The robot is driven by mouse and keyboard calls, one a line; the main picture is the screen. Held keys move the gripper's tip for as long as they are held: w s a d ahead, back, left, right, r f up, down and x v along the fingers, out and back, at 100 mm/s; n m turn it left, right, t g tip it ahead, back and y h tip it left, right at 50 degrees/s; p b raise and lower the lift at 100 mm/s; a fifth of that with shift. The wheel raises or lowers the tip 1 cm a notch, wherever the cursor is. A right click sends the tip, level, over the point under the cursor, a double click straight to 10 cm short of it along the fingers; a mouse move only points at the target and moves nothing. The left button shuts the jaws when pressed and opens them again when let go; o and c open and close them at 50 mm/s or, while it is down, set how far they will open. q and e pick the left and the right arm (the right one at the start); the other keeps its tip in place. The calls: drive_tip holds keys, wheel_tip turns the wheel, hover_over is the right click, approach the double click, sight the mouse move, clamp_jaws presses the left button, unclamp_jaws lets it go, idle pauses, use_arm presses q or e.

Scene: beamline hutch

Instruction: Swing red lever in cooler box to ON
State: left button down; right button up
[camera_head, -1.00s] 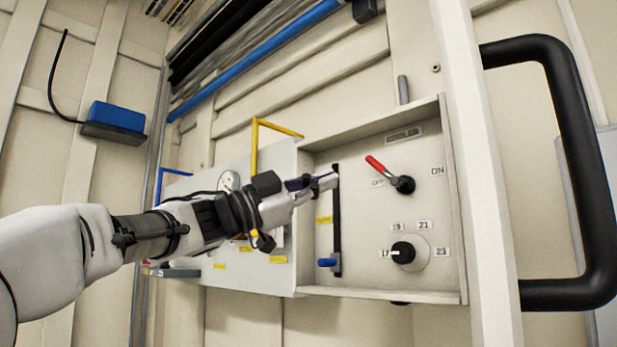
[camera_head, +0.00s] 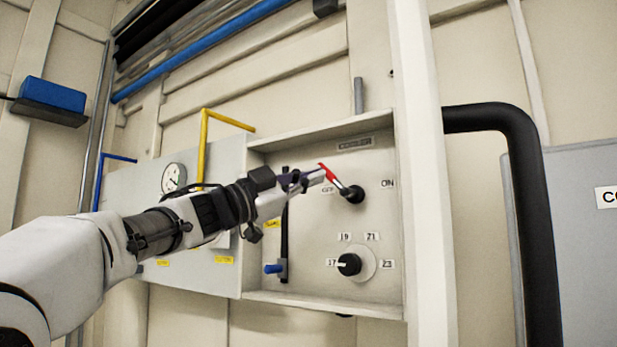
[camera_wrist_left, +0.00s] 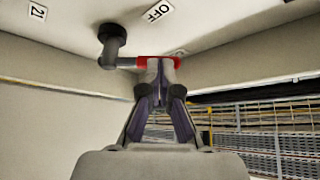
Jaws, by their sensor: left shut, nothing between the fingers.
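The cooler box (camera_head: 325,305) is an open-fronted box on the wall with a "COOLER" label. Its red lever (camera_head: 328,174) has a dark hub and points up and left, towards the OFF label; the ON label (camera_head: 388,183) is to the right of the hub. My left gripper (camera_head: 316,178) is shut and empty, its fingertips at the red end of the lever. In the left wrist view the closed fingertips (camera_wrist_left: 158,64) overlap the red handle (camera_wrist_left: 142,61) and seem to touch it; contact is not certain. My right gripper is not in view.
Below the lever is a black selector knob (camera_head: 349,264) with number labels. A blue-handled slider (camera_head: 274,268) is at the box's left side. A pale upright post (camera_head: 425,180) and a thick black pipe (camera_head: 530,220) stand to the right.

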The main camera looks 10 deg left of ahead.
use_arm(q)
drive_tip(key=shift+s+r+m+p, duration=0.1)
drive_tip(key=shift+r+m+p, duration=0.1)
drive_tip(key=shift+m+p, duration=0.15)
drive_tip(key=shift+g, duration=0.5)
drive_tip(key=shift+d+r+m+p, duration=0.1)
drive_tip(key=shift+r+m+p, duration=0.15)
drive_tip(key=shift+m+p, duration=0.4)
drive_tip(key=s+d+r+p, duration=0.2)
drive_tip(key=s+d+p, duration=0.1)
drive_tip(key=d+p, duration=0.2)
drive_tip(key=shift+s+d+r, duration=0.15)
drive_tip(key=shift+d+r, duration=0.05)
drive_tip(key=shift+d, duration=0.15)
drive_tip(key=shift+a, duration=0.15)
